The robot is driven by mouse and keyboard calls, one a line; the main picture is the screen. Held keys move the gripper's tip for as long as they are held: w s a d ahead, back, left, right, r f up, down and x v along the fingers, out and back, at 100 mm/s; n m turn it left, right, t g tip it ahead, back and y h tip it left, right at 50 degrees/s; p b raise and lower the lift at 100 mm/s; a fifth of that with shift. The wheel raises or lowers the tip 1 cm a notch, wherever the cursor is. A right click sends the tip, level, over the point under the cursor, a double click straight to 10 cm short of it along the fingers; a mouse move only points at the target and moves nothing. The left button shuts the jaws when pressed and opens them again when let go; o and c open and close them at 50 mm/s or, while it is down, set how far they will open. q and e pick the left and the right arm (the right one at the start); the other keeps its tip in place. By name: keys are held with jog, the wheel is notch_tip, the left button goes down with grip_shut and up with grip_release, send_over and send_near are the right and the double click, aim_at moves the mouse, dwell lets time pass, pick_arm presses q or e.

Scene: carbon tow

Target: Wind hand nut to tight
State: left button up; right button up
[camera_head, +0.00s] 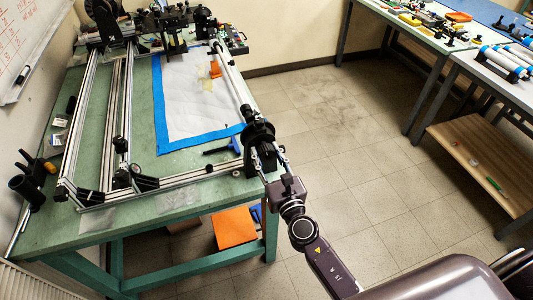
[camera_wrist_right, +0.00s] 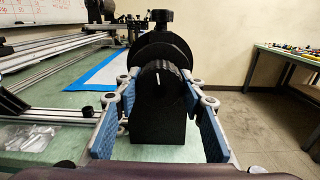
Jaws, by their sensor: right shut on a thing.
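The black hand nut (camera_wrist_right: 164,78), a ribbed round knob with a white mark on its face, sits on a black upright bracket (camera_wrist_right: 158,125) in the right wrist view. A larger black disc (camera_wrist_right: 162,50) is behind it. My right gripper (camera_wrist_right: 163,90) has one blue-padded finger on each side of the nut and is shut on it. In the head view, my right gripper (camera_head: 269,161) reaches the black spool assembly (camera_head: 258,134) at the table's right front corner; the nut is largely hidden there. My left gripper is not in view.
The green table (camera_head: 190,222) carries a long aluminium rail frame (camera_head: 75,135) and a white sheet with blue edges (camera_head: 190,100). A blue-handled tool (camera_head: 233,144) lies beside the spool. Another table (camera_head: 425,38) stands at right, with clear floor between.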

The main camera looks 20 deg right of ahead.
jog(key=shift+c, duration=0.7)
jog(key=shift+m, duration=0.4)
jog(key=m+b, duration=0.1)
jog(key=m, duration=0.2)
jog(key=shift+f+m+b, duration=0.1)
jog(key=shift+m+b, duration=0.2)
jog(key=shift+m, duration=0.1)
jog(key=m+b, duration=0.1)
jog(key=m, duration=0.4)
jog(key=m+b, duration=0.1)
jog(key=m, duration=0.9)
jog(key=shift+m, duration=0.3)
jog(key=o, duration=1.2)
jog(key=shift+c, duration=0.2)
